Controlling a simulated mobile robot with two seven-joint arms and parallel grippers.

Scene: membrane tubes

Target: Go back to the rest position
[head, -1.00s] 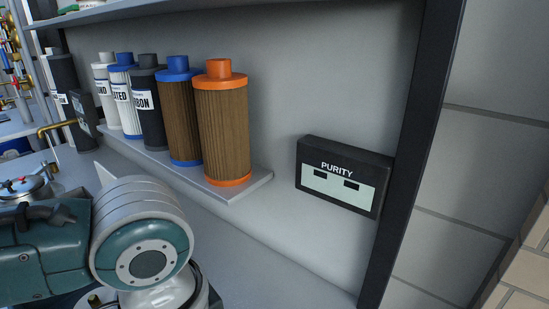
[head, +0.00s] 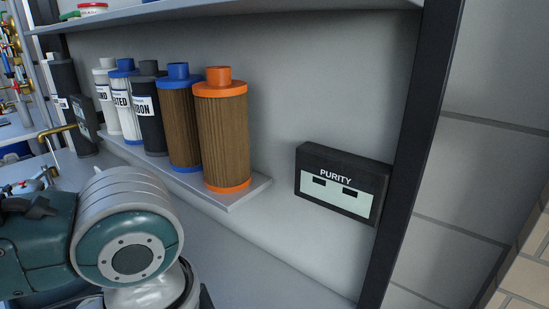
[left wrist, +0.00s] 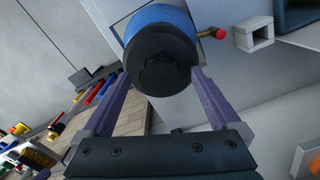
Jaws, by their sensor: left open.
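My left gripper (left wrist: 160,80) shows in the left wrist view with its two purple fingers spread apart. A round black and blue object (left wrist: 158,22) is at the far end of the fingers, in line with the gap. I cannot tell whether it touches them. In the head view my left arm fills the lower left, but its gripper is out of the picture. My right gripper is in neither view. Upright membrane tubes stand in a row on a grey ledge (head: 245,193). The nearest are a brown orange-capped tube (head: 222,130) and a brown blue-capped tube (head: 180,125).
A dark box marked PURITY (head: 340,185) is on the wall, beside a dark upright post (head: 415,130). A shelf (head: 250,8) runs above the tubes. The counter (head: 255,265) below the ledge looks clear. A red-tipped rod (left wrist: 210,33) is beside the black and blue object.

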